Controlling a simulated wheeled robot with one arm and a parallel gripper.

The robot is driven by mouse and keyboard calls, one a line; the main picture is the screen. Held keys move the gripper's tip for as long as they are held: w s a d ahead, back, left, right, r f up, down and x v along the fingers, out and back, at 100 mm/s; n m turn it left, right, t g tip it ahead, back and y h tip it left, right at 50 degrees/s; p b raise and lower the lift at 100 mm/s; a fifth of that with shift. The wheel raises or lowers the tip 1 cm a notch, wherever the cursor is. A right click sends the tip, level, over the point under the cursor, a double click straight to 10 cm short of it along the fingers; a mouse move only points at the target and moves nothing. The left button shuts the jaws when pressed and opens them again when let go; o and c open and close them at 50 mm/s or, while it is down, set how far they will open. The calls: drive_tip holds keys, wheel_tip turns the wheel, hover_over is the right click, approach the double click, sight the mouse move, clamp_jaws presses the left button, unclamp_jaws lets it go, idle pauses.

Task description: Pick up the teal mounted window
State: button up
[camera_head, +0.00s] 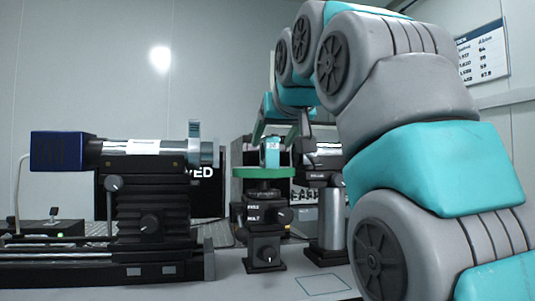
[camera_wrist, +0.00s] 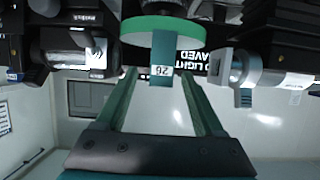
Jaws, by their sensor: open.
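The teal mounted window (camera_head: 271,153) is a small upright teal block with a white number label, standing on a round green platform (camera_head: 250,172) on a black adjustable post mount. In the wrist view, which is upside down, the window (camera_wrist: 161,50) hangs from the green platform (camera_wrist: 185,30). My gripper (camera_wrist: 158,76) is open, with one green finger on each side of the window's free end and a visible gap on both sides. In the head view my gripper (camera_head: 281,132) is above the platform, close over the window. Its far side is hidden.
A black stage with a blue-ended cylindrical device (camera_head: 145,147) stands to the left. A silver post (camera_head: 328,225) with a cylindrical device stands close on the right. A black sign with white letters (camera_head: 205,190) is behind. Bare table (camera_head: 285,285) shows in front.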

sight(266, 156)
drive_tip(key=shift+f+x, duration=0.15)
drive_tip(key=shift+x, duration=1.7)
drive_tip(key=shift+f+x, duration=0.1)
drive_tip(key=shift+x, duration=1.75)
drive_tip(key=shift+s, duration=0.15)
clamp_jaws()
